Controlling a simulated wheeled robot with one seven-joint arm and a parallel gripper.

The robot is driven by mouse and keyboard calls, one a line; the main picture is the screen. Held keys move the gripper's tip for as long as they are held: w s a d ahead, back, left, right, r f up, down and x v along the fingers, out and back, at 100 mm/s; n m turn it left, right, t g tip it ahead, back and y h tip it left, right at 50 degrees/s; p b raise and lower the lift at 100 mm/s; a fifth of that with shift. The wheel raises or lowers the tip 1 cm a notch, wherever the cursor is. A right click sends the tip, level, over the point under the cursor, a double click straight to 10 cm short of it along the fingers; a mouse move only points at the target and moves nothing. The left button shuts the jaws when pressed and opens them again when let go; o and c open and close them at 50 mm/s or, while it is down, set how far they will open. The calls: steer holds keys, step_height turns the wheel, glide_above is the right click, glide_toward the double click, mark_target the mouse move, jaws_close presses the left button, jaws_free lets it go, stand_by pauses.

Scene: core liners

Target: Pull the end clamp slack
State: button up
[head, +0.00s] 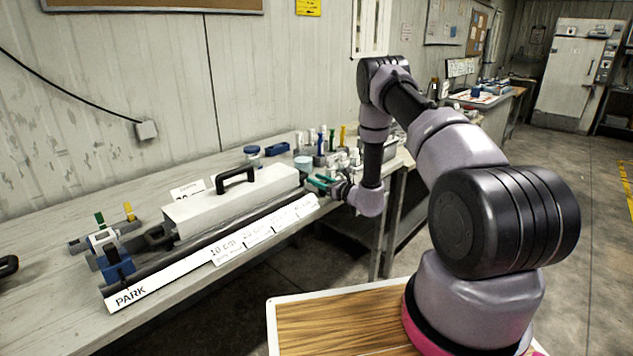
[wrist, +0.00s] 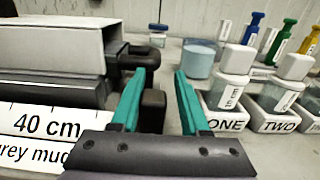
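A long pale grey box (head: 230,198) with a black handle on top lies along a dark rail behind a white scale strip (head: 210,255). My gripper (head: 322,183), with green fingers, is at the right end of this box. In the wrist view the gripper (wrist: 160,85) is open. A small black upright block (wrist: 152,108) shows between the fingers, closer to the left one; I cannot tell whether they touch. A dark loop (wrist: 140,58) sticks out from the box end (wrist: 62,45) behind it. Which of these dark parts is the end clamp is not clear.
A blue clamp-like block (head: 115,262) stands at the rail's left end, by the PARK label. Labelled trays with white-capped jars (wrist: 235,88), a light blue tub (wrist: 198,58) and coloured tools stand close to the right of my gripper.

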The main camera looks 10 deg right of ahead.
steer(key=v, duration=1)
steer(key=shift+s+d, duration=0.2)
steer(key=shift+s, duration=0.15)
